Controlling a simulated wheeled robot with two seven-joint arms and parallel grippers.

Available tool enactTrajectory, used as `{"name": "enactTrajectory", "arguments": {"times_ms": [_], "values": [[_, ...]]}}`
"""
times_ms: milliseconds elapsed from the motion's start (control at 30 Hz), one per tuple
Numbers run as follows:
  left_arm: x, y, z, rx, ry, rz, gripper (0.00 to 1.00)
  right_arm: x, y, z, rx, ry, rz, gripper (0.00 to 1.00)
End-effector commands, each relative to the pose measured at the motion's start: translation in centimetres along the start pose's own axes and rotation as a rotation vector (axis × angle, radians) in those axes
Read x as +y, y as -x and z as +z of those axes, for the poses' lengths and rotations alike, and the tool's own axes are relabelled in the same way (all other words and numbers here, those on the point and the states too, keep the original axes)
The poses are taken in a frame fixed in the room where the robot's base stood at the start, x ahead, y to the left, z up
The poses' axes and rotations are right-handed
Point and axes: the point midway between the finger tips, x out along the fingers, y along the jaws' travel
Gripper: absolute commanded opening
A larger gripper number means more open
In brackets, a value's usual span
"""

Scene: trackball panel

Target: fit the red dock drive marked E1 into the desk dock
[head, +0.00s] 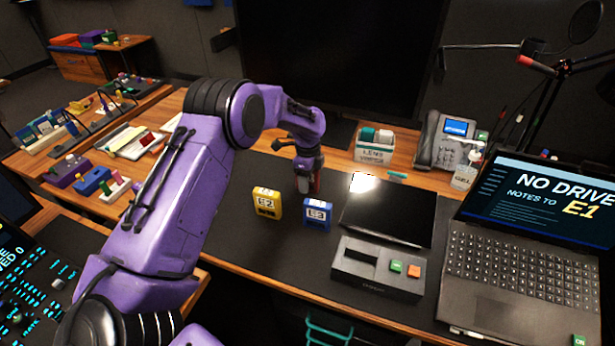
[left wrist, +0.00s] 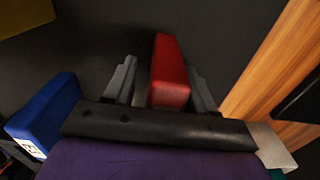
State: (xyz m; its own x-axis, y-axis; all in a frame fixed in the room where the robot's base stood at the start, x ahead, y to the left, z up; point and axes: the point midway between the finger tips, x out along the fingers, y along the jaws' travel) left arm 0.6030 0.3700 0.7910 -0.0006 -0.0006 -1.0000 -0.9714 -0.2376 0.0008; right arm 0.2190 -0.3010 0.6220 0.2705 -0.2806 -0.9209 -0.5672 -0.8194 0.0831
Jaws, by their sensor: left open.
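The red drive (left wrist: 169,72) stands on the dark desk mat between the two grey fingers of my left gripper (left wrist: 160,85) in the left wrist view. The fingers are open, with a gap on the drive's left side. In the head view the red drive (head: 316,182) is mostly hidden behind my left gripper (head: 307,186), and its label does not show. The desk dock (head: 377,270) is a grey box with a dark slot on its top, at the front of the mat. Its slot looks empty. My right gripper is not in view.
A yellow E2 drive (head: 267,203) and a blue E3 drive (head: 317,214) stand upright between my left gripper and the dock. A dark flat panel (head: 388,210) lies behind the dock. An open laptop (head: 520,260) is at the right. A lens box (head: 374,148) and phone (head: 449,140) stand behind.

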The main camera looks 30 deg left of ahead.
Motion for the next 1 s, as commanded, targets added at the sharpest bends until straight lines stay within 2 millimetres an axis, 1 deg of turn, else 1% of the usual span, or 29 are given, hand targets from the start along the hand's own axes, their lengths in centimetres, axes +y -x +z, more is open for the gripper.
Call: {"name": "enactTrajectory", "arguments": {"times_ms": [200,233,267,300,400,667,767,867,933,1000], "values": [[0.0,-0.3,0.0,0.000,-0.001,-0.002,0.55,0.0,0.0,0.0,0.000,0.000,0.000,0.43],[0.0,-0.3,0.0,0.000,-0.001,-0.002,0.52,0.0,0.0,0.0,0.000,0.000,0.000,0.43],[0.0,-0.3,0.0,0.000,-0.001,-0.001,0.42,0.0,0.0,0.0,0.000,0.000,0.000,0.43],[0.0,-0.3,0.0,0.000,-0.001,-0.001,0.29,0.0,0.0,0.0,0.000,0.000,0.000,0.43],[0.0,-0.3,0.0,0.000,-0.001,-0.001,0.00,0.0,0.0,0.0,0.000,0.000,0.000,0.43],[-0.1,-0.2,0.0,0.000,-0.001,-0.002,0.00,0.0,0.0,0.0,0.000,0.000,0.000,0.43],[-0.1,0.2,0.0,0.001,-0.001,-0.003,0.00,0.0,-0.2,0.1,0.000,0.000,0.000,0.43],[-0.1,1.3,0.0,0.001,-0.002,-0.005,0.00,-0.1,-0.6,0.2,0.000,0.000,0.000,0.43],[-0.2,2.9,-0.1,0.002,-0.001,-0.008,0.00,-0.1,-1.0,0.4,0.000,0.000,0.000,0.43],[1.2,4.9,-1.0,0.002,-0.004,-0.006,0.00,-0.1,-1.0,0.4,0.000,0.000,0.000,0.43]]}}
